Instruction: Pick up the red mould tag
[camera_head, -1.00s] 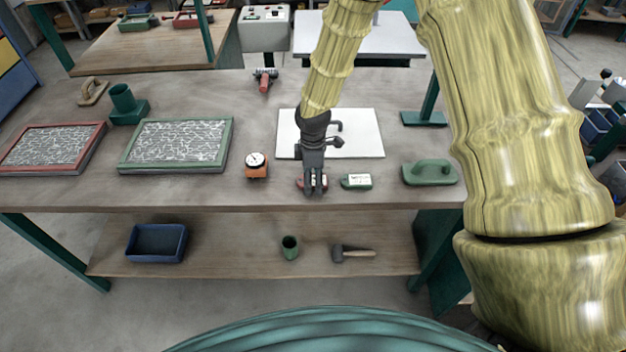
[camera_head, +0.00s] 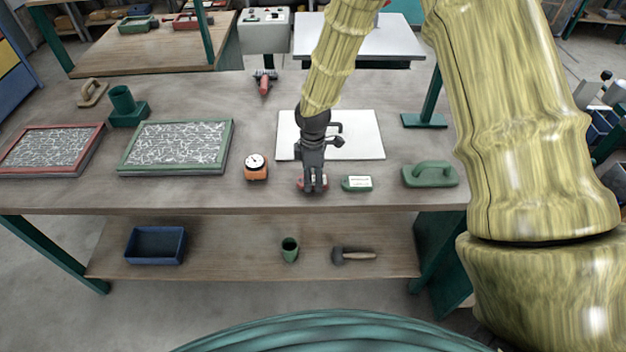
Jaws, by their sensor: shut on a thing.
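The red mould tag (camera_head: 301,184) is near the front edge of the workbench, mostly hidden behind my gripper's fingers; bits of red and a pale label show around them. My gripper (camera_head: 313,188) points down over it and is shut on the tag. I cannot tell whether the tag still touches the bench. A green tag (camera_head: 357,183) with a white label lies just right of my gripper, apart from it.
An orange dial gauge (camera_head: 256,168) stands to the left and a green hand float (camera_head: 430,174) to the right. A white board (camera_head: 365,135) lies behind my gripper. Green-framed (camera_head: 228,140) and red-framed (camera_head: 98,140) fibre moulds are further left.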

